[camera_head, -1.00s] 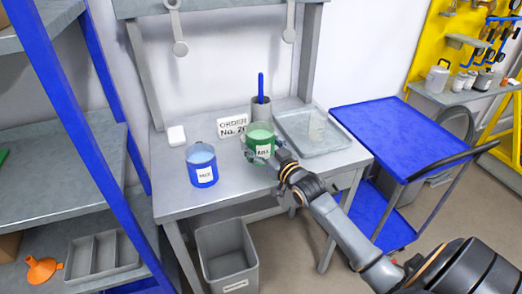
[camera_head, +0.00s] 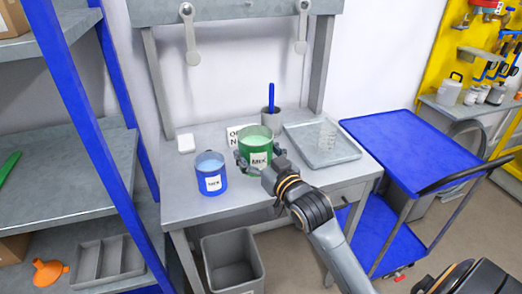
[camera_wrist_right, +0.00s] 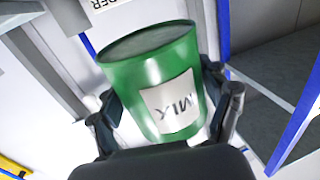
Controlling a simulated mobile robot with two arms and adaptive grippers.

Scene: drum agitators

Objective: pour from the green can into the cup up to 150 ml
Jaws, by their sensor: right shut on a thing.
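The green can (camera_head: 259,153), with a white "MIX" label and pale green contents, is in the fingers of my right gripper (camera_head: 259,162). The can is nearly upright and appears raised a little above the grey table. In the right wrist view the two fingers (camera_wrist_right: 170,118) press on both sides of the can (camera_wrist_right: 150,75), and its label faces the camera. A clear cup (camera_head: 327,134) stands on the tray (camera_head: 305,155) to the right of the can; its markings are too small to read. My left gripper is out of view.
A blue can (camera_head: 211,174) with pale blue contents stands left of the green can. A grey holder (camera_head: 271,123) with a blue stick stands behind. The order sign (camera_head: 233,135) is partly hidden. A small white block (camera_head: 186,143) is at the back left. A blue cart (camera_head: 405,150) stands to the right.

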